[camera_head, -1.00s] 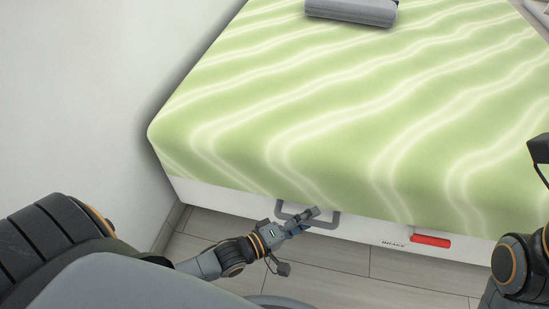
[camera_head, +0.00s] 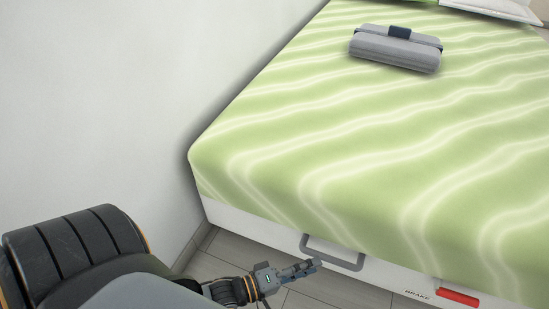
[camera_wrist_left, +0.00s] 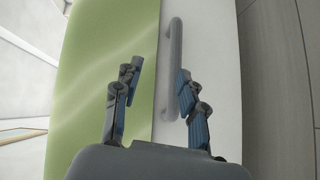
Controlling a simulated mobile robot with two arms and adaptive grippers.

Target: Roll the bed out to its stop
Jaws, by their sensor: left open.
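The bed (camera_head: 330,130) has a green, wavy-striped cover and a white base. A grey bar handle (camera_head: 345,262) is on the front of the base, and it also shows in the left wrist view (camera_wrist_left: 175,50). My left gripper (camera_head: 316,264) is open and empty at the left part of the handle, on its near side. In the left wrist view, the handle lies ahead of my left gripper (camera_wrist_left: 158,85), closer to the right finger, which hides part of it. I cannot tell whether they touch. My right gripper is not in view.
A red brake lever (camera_head: 458,297) marked BRAKE is on the base, right of the handle. A grey roll (camera_head: 395,52) lies on the bed, with a pillow behind. A white wall (camera_head: 90,100) stands at the left. A strip of floor (camera_head: 330,290) shows before the base.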

